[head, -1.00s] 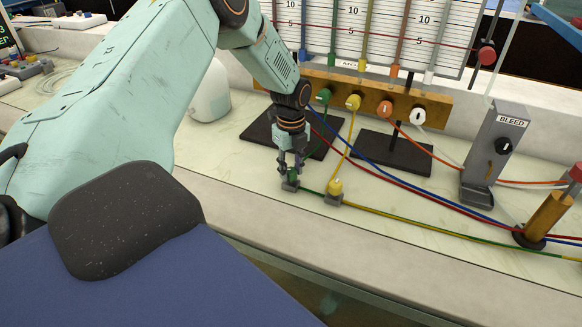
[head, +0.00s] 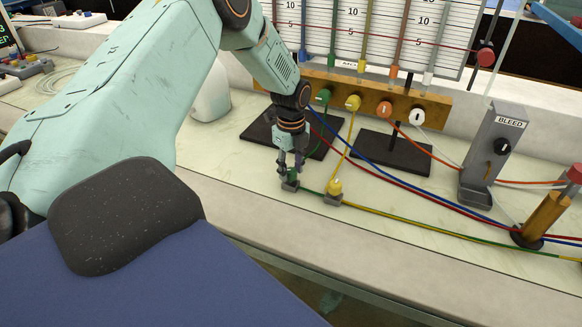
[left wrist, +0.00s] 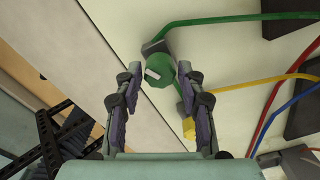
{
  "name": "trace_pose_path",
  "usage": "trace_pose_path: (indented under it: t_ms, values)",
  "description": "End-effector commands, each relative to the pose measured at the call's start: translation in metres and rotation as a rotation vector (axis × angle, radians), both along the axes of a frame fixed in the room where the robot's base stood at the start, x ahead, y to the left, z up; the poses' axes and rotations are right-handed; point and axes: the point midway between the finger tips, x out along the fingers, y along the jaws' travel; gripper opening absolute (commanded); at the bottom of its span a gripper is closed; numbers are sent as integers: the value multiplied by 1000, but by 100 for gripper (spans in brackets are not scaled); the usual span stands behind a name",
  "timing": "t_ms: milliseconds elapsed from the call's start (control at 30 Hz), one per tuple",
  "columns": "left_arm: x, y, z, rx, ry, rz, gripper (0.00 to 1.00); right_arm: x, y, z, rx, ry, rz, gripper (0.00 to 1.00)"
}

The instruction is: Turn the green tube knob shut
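The green tube knob (left wrist: 160,70) is a round green cap with a white bar mark, on a small grey block on the bench. In the head view the knob (head: 292,176) sits just under my left gripper (head: 291,164), which points down and partly hides it. In the left wrist view my left gripper (left wrist: 160,72) is open, with one fingertip on each side of the knob and a narrow gap at both sides. The green tube (head: 310,190) runs from the block along the bench. My right gripper is not in view.
A yellow knob (head: 334,187) on its own block stands close on the right. Red, blue and yellow tubes cross the bench there. Behind are a brass manifold (head: 440,107) with coloured knobs and black stand bases. The grey BLEED post (head: 492,150) stands farther right.

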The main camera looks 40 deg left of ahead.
Motion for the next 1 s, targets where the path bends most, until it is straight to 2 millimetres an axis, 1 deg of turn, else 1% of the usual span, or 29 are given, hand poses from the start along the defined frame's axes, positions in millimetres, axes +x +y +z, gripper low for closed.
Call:
trace_pose_path:
  t_ms: [33,133,400,533,667,900,1000]
  values:
    - [0,0,0,0,0,0,46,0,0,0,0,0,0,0]
    - [0,0,0,0,0,-1,54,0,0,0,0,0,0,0]
    - [0,0,0,0,0,-1,54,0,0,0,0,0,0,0]
    - [0,0,8,-1,-1,0,54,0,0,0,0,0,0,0]
    - [1,0,30,-2,-5,-1,54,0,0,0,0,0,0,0]
    - [1,0,80,-1,-4,-1,54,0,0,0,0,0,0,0]
    - [0,0,97,0,-2,-1,54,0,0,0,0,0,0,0]
